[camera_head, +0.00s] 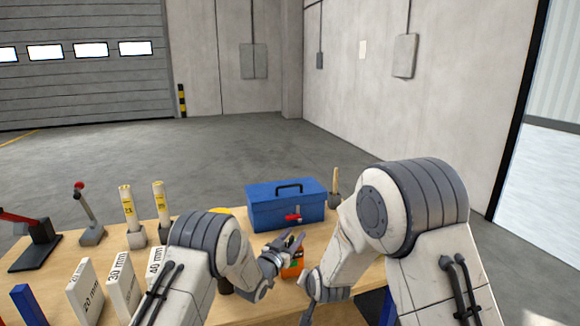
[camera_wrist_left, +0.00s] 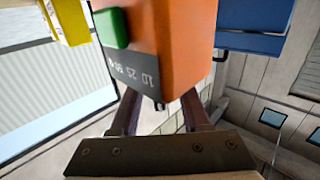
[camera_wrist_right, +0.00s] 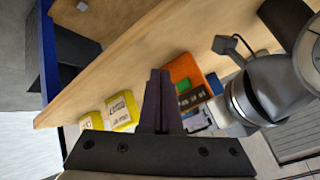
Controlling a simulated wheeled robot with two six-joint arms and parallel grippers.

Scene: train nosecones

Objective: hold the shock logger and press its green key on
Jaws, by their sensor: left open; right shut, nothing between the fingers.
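The shock logger is an orange box (camera_head: 290,272) standing on the table in the head view, partly hidden by my left gripper (camera_head: 292,243). In the left wrist view the logger (camera_wrist_left: 180,45) looms close, with its green key (camera_wrist_left: 110,28) and dark display showing. My left gripper is open, with the logger's lower corner showing between its fingers; I cannot tell whether they touch. My right gripper (camera_wrist_right: 160,80) is shut and empty. In the right wrist view its fingers point toward the logger (camera_wrist_right: 207,88), just left of the green key (camera_wrist_right: 183,87), apparently apart from it.
A blue toolbox (camera_head: 286,207) stands behind the logger. Yellow boxes (camera_wrist_right: 122,112) lie near it in the right wrist view. Gauge blocks (camera_head: 86,292), two yellow-labelled tubes (camera_head: 127,205) and a red-knobbed lever (camera_head: 85,205) occupy the table's left side.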

